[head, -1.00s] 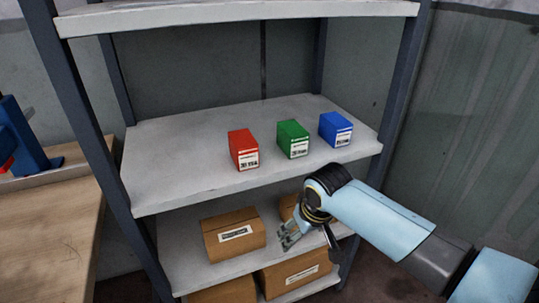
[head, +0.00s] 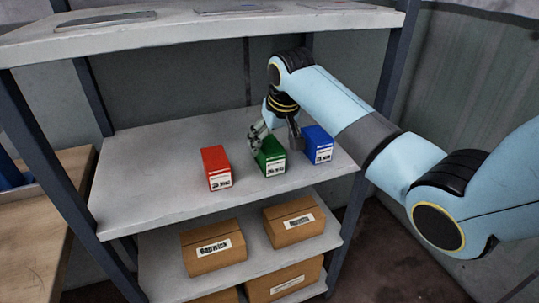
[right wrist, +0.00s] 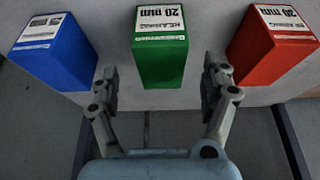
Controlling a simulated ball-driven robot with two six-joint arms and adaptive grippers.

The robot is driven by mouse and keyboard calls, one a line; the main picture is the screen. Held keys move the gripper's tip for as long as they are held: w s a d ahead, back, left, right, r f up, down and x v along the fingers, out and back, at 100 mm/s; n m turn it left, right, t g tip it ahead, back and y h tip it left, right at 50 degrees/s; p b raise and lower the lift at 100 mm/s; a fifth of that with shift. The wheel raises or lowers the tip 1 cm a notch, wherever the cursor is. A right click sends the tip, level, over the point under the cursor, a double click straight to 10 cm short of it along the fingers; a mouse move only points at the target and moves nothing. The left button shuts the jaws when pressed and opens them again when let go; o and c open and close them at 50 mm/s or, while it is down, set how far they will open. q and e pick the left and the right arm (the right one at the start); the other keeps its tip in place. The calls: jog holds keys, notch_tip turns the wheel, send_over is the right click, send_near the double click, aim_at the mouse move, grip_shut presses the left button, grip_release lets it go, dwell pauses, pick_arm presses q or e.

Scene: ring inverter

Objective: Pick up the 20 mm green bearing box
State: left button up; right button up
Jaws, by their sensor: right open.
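The green box (head: 270,160) stands upright on the middle shelf between the red box (head: 216,167) and the blue box (head: 318,145). It also shows in the right wrist view (right wrist: 160,58), with a white label reading 20 mm. My right gripper (head: 275,138) is open, with its fingers on either side of the green box's upper part in the head view. In the right wrist view the fingers (right wrist: 160,85) are spread wider than the green box, with a gap on each side. My left gripper is not in view.
The middle shelf (head: 145,180) has free room left of the red box. The red (right wrist: 272,45) and blue (right wrist: 52,50) boxes stand close on either side. The upper shelf (head: 190,28) hangs above. Cardboard boxes (head: 214,250) sit below.

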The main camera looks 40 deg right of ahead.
aim_at(270, 145)
jog(key=shift+w+f, duration=0.15)
jog(key=shift+w, duration=0.25)
jog(key=x, duration=0.4)
jog(key=shift+w+f, duration=0.15)
jog(key=shift+f, duration=0.2)
jog(key=shift+c, duration=0.3)
jog(key=shift+r, duration=0.1)
jog(key=c, duration=1.6)
